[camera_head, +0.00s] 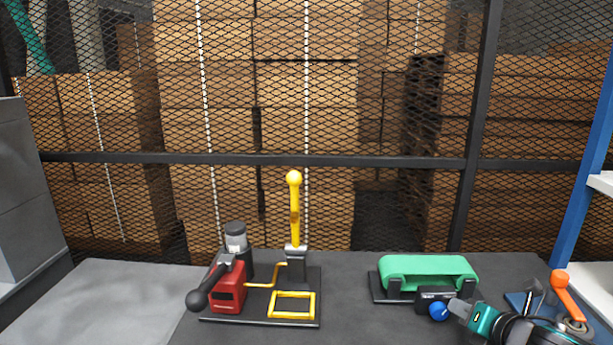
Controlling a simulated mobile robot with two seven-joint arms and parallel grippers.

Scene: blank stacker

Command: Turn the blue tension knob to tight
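The blue tension knob (438,312) sits on the front of a small black box (425,297) below the green belt unit (428,268), at the right of the dark table. My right gripper (458,309) comes in from the lower right, its grey tip close to the right side of the knob. I cannot tell whether it touches the knob, and its finger gap does not show. The marking above the knob is too small to read. My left gripper is not in view.
A red device (228,290), a yellow lever (294,215) and a yellow frame (292,305) stand on a black base to the left. An orange-handled tool (567,295) lies right of my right gripper. A mesh fence (330,160) closes the back.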

